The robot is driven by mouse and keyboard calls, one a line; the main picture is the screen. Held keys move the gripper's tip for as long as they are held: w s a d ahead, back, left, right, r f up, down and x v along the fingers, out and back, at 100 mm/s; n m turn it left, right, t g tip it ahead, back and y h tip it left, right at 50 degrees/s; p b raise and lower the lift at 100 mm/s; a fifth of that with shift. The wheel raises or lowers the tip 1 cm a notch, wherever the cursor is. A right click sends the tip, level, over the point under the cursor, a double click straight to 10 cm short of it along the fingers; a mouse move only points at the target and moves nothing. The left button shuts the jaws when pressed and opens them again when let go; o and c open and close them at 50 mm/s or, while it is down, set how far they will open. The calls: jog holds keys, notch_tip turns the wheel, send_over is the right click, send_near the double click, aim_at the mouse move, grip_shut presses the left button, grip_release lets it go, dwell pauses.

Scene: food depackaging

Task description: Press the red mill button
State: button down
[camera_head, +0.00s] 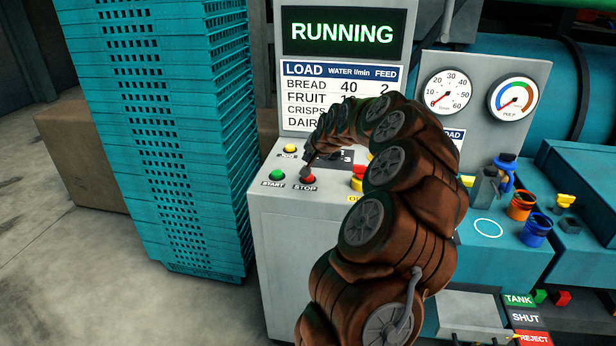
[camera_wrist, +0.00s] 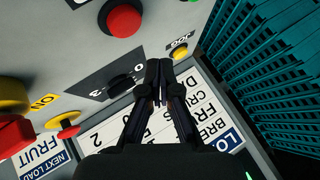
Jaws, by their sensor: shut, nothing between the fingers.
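The red STOP button (camera_head: 308,180) is on the sloping grey control panel, right of the green START button (camera_head: 277,175). A red button, apparently the same one, shows in the wrist view (camera_wrist: 125,19) at the top, beyond and left of the fingertips. My gripper (camera_head: 309,166) is shut and empty, its tip pointing down just above the STOP button in the head view. In the wrist view my gripper (camera_wrist: 159,68) has its fingertips together; I cannot tell whether they touch anything.
A yellow JOG button (camera_head: 290,148) sits behind STOP; it also shows in the wrist view (camera_wrist: 180,53). A red mushroom knob (camera_head: 359,172) on yellow is to the right, partly behind my arm. Stacked teal crates (camera_head: 165,130) stand close on the left.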

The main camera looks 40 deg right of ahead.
jog(key=shift+f+b, duration=0.95)
jog(key=shift+f, duration=0.7)
jog(key=shift+f, duration=0.2)
jog(key=shift+f+b, duration=0.25)
jog(key=shift+b, duration=0.35)
jog(key=shift+f+b, duration=0.45)
jog(key=shift+f, duration=0.1)
dwell(0.7)
jog(key=shift+r, duration=0.95)
jog(key=shift+r, duration=0.1)
jog(key=shift+r, duration=2.45)
